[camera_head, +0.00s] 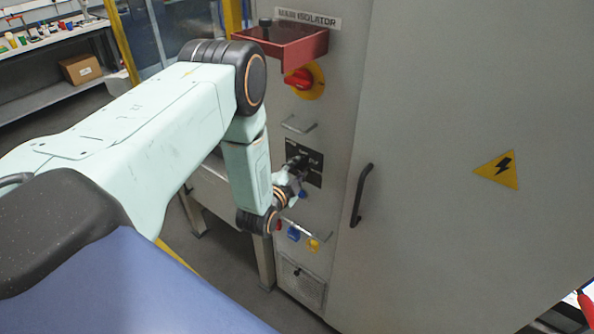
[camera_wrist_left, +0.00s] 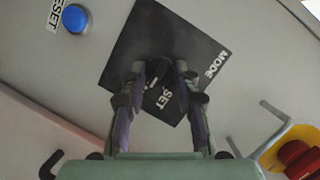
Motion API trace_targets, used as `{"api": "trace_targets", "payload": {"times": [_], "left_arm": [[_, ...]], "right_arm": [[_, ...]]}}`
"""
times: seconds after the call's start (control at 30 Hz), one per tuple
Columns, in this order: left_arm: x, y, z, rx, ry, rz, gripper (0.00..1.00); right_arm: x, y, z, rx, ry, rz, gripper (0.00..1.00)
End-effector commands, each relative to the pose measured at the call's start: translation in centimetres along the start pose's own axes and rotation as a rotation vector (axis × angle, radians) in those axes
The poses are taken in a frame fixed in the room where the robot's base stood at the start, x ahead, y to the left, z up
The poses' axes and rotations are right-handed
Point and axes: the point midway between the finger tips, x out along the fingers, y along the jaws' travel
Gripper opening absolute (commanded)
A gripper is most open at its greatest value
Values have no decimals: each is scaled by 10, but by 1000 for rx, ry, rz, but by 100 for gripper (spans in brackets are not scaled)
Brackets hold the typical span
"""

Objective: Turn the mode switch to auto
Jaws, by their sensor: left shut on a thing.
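The mode switch (camera_wrist_left: 157,74) is a small dark knob on a square black plate (camera_wrist_left: 188,38) marked MODE. The plate also shows on the grey cabinet front in the head view (camera_head: 317,158). My left gripper (camera_wrist_left: 160,72) has its two fingers on either side of the knob and is shut on it. In the head view the left gripper (camera_head: 296,166) reaches the plate from the left. The word SET shows between the fingers; other plate markings are hidden, and I cannot tell which way the knob points. My right gripper is out of view.
A blue RESET button (camera_wrist_left: 75,18) sits beside the plate. Above it are a red isolator knob on yellow (camera_head: 302,79) and a red hood (camera_head: 287,45). A small metal bracket (camera_head: 299,124) sticks out between. A black door handle (camera_head: 361,195) is to the right.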

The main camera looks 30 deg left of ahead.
Motion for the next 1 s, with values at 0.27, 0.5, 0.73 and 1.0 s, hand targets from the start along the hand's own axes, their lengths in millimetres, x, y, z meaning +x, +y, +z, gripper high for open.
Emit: {"api": "trace_targets", "payload": {"times": [0.27, 0.5, 0.73, 1.0], "left_arm": [[-1, 4, 2, 138, -11, -41, 0], [-2, 4, 2, 141, -13, -41, 0], [-1, 3, 2, 141, -12, -42, 46], [0, 2, 1, 140, -10, -45, 53]], "right_arm": [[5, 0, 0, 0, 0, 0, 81], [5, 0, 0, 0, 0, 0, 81], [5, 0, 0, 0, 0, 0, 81], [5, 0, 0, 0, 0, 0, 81]]}}
